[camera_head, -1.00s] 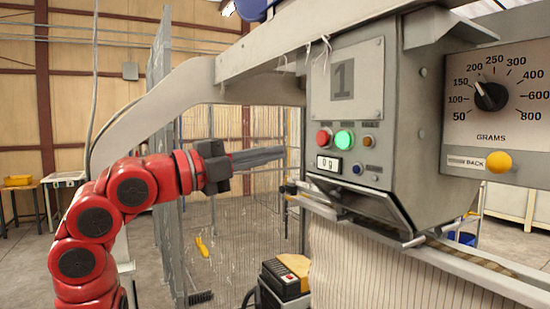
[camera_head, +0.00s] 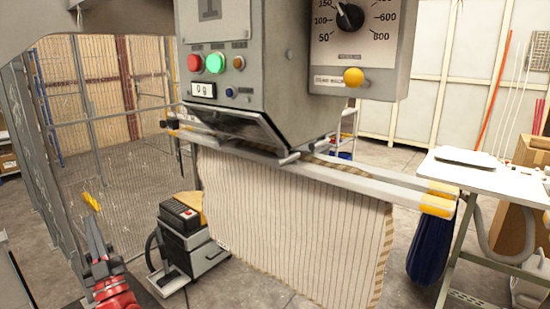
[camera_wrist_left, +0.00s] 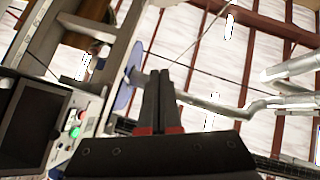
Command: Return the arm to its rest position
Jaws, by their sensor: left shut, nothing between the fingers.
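My left gripper (camera_head: 93,232) shows at the lower left of the head view, at the end of my red arm. It points up and is away from the filling machine (camera_head: 240,110). In the left wrist view its two dark fingers (camera_wrist_left: 160,85) are together with nothing between them. That view looks up at the ceiling, with the machine's control panel at the left. My right gripper is not in view.
A striped pillow cover (camera_head: 300,225) hangs from the machine's rail. A small black and grey unit (camera_head: 185,235) stands on the floor. A wire mesh fence (camera_head: 100,140) is behind the gripper. A white table (camera_head: 490,180) stands at the right.

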